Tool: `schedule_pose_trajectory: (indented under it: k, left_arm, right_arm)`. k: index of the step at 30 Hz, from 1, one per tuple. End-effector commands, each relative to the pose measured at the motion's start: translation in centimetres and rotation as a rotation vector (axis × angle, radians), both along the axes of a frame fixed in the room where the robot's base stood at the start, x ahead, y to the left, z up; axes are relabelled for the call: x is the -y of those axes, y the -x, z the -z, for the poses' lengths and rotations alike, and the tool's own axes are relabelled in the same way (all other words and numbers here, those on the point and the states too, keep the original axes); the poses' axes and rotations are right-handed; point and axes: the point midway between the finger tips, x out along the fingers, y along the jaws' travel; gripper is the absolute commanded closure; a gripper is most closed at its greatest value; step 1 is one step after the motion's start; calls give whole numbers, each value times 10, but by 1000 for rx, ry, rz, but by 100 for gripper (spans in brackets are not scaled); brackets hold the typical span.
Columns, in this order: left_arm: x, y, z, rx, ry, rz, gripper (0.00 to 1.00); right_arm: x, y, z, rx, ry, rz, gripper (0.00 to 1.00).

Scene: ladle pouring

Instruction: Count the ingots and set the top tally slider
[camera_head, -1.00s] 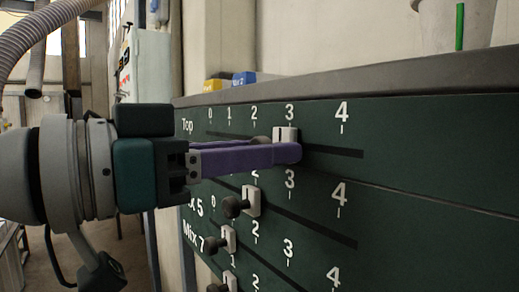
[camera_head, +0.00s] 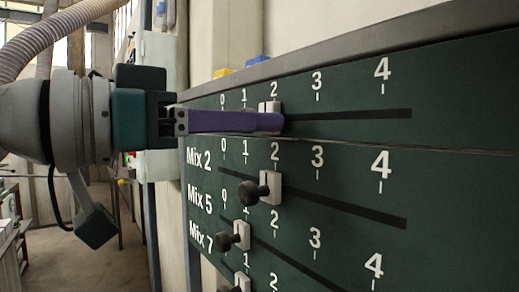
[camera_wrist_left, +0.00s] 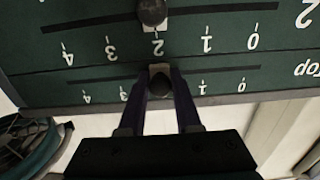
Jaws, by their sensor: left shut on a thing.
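The dark green tally board (camera_head: 450,130) fills the right side of the head view, with rows of numbers and slots. My left gripper (camera_head: 266,122) has its purple fingers at the top row, shut on the knob of the top tally slider (camera_head: 271,106). The slider's pale plate stands at the 2 mark. In the wrist view, which is upside down, the slider's dark knob (camera_wrist_left: 160,86) sits between the two fingers, in line with the 2. No ingots show in these views. My right gripper is not in view.
Below, the Mix 2 slider (camera_head: 270,187) stands at about 2 and the Mix 5 slider (camera_head: 242,235) at about 1. The Mix 7 slider (camera_head: 243,283) is cut off at the bottom. Yellow and blue boxes (camera_head: 257,69) show behind the board's top edge.

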Motion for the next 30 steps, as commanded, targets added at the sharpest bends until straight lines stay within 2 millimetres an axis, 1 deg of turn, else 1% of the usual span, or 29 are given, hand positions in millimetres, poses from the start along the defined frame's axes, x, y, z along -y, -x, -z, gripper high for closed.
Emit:
schedule_pose_trajectory:
  k: [1,8,9,16,25,28,30]
  left_arm:
    - [-1,-1,1,2,-1,-1,100]
    - [-1,-1,-1,-1,-1,-1,100]
    - [-1,-1,-1,-1,-1,-1,65]
    - [0,-1,-1,-1,-1,0,40]
    - [-3,1,1,0,-1,0,39]
    - [-12,7,3,2,-3,-2,39]
    - [-21,14,6,2,-5,-1,39]
  right_arm:
    - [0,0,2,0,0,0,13]
    - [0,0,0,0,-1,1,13]
    - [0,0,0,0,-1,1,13]
    - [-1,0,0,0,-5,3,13]
    - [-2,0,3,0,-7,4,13]
    - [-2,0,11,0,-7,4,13]
    - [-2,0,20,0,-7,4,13]
